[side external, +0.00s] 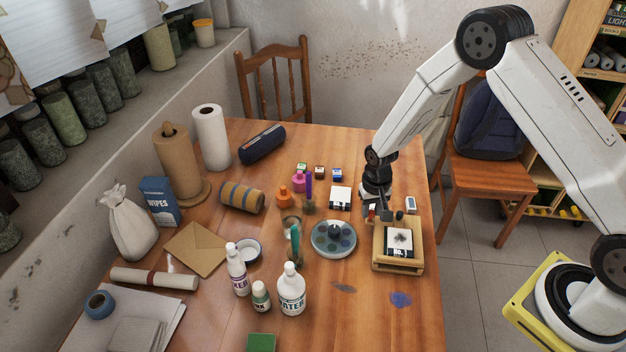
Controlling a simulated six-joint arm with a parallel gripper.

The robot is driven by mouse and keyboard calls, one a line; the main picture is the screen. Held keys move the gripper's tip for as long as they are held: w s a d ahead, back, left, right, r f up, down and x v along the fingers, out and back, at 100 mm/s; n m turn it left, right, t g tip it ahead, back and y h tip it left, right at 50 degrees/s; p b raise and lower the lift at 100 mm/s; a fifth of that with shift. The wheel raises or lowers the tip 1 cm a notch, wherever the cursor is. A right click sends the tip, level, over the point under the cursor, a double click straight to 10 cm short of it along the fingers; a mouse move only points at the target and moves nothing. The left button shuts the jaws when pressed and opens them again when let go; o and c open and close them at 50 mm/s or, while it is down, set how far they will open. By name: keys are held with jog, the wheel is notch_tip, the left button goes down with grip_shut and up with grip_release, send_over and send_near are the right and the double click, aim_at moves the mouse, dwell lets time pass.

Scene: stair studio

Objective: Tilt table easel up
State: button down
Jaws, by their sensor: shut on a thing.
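The table easel (381,263) is a small light wooden frame near the right edge of the table. It looks low and nearly flat; its exact tilt is hard to tell. A white card with a dark picture and lettering (399,243) lies on its board. My gripper (385,215) is at the easel's far edge, pointing down. Its jaws are shut on the easel's far edge, though the fingertips are small and partly hidden by the gripper body.
A round palette (334,238) lies just left of the easel. White bottles (291,290), a wipes box (159,199) and paper rolls (211,137) crowd the left. A small white box (410,204) stands right of my gripper. The table's front right is mostly clear.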

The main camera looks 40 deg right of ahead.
jog(key=shift+s+a+r, duration=0.1)
jog(key=shift+r, duration=0.2)
jog(key=s+a+r, duration=0.2)
jog(key=s+r, duration=0.1)
jog(key=r, duration=0.1)
jog(key=shift+a+r, duration=0.25)
jog(key=shift+a, duration=0.15)
dwell(0.5)
dwell(0.5)
jog(key=shift+c, duration=2.4)
grip_release()
jog(key=shift+r, duration=0.1)
jog(key=shift+w+r, duration=0.1)
notch_tip(320, 180, up, 8)
